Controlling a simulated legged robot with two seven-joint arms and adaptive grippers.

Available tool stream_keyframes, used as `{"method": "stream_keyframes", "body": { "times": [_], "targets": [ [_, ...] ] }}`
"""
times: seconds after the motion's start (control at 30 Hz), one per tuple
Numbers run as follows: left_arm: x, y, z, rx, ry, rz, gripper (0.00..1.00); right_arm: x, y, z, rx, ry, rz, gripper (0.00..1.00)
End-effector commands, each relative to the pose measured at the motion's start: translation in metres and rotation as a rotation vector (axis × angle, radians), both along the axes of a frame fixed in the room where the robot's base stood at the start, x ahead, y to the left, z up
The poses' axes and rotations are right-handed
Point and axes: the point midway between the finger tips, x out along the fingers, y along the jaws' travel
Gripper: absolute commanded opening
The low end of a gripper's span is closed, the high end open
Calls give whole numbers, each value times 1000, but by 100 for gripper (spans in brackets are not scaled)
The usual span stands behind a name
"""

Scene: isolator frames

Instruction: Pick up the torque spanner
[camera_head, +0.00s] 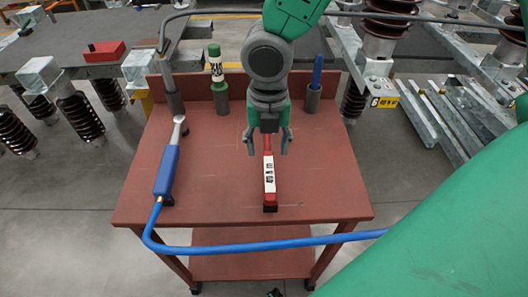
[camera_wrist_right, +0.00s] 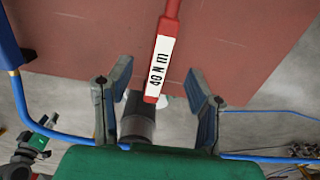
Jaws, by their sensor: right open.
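The torque spanner (camera_head: 269,180) is red with a white "40 N m" label. It lies on the red-brown table top, pointing away from the head camera, its dark end near the front edge. My right gripper (camera_head: 268,148) is open and empty above the far part of the spanner, which runs between its two fingers in this view. In the right wrist view, the spanner (camera_wrist_right: 161,70) passes between the spread fingertips (camera_wrist_right: 157,68), and neither finger visibly touches it. The gripper hides the spanner's far end in the head view. My left gripper is not in view.
A blue-handled tool (camera_head: 167,172) with a blue hose (camera_head: 260,247) lies on the table's left side. A green bottle-like item (camera_head: 216,70) and a blue item (camera_head: 317,72) stand in holders along the back. The table top right of the spanner is clear.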

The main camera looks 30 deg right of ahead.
Motion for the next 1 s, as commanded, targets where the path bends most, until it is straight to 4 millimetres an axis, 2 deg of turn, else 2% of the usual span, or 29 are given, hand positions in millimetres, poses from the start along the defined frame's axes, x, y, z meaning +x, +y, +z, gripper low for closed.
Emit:
{"method": "stream_keyframes", "body": {
  "times": [0.03,0.27,0.57,0.87,0.9,0.97,1.0],
  "targets": [
    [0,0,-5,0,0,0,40,0,-1,-11,-2,2,0,47],
    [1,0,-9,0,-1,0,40,0,-1,-27,1,0,-1,47],
    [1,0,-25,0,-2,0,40,1,1,-70,1,1,-1,47],
    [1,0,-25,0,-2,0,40,1,0,-75,3,-2,-2,47],
    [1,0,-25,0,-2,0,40,1,0,-75,3,-2,-2,43],
    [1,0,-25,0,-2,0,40,1,0,-75,3,-2,-2,22],
    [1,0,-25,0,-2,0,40,1,0,-75,3,-2,-2,8]
  ]
}}
